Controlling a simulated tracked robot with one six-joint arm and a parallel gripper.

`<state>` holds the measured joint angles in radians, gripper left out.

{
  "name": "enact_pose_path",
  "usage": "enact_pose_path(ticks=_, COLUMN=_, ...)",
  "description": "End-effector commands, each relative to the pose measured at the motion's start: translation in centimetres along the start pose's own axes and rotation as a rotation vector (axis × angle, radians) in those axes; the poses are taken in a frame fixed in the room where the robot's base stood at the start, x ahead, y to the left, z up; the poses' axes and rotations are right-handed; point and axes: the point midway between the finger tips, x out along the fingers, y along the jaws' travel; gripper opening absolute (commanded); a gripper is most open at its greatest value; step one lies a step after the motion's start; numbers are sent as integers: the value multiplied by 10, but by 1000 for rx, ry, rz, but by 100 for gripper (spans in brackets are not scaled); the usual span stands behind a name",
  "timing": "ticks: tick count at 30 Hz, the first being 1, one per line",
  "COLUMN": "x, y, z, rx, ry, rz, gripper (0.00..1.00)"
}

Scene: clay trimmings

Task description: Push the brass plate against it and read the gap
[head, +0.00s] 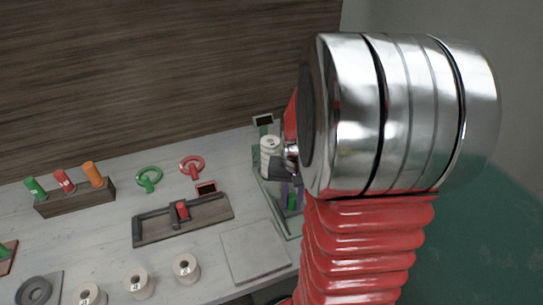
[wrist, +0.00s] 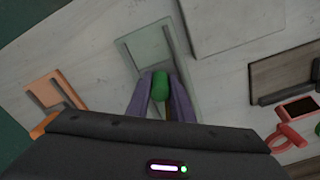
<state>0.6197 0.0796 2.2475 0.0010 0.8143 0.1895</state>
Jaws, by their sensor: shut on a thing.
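My gripper (wrist: 165,98) is at the right of the bench, with purple fingers shut on a small green rounded piece (wrist: 161,90). The piece sits over a pale green fixture (wrist: 150,45) with a recessed bed. In the head view the fixture (head: 292,226) is partly behind my arm, and the purple fingers show faintly over it. Something brownish shows just below the green piece, but I cannot tell if it is the brass plate.
A dark fixture (head: 155,237) with a red piece lies to the left, with a red-framed display (head: 206,188) behind it. A flat grey slab (head: 253,252) lies between the fixtures. An orange fixture (wrist: 42,87) is on the green one's other side. Ring-shaped pieces (head: 149,178) stand behind.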

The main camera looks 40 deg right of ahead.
Motion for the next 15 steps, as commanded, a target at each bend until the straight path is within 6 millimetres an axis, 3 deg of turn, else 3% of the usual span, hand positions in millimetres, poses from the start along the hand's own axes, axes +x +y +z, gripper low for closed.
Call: enact_pose_path(ticks=15, x=0, y=-5, z=-11, rx=-1, ry=0, rz=2, gripper=0)
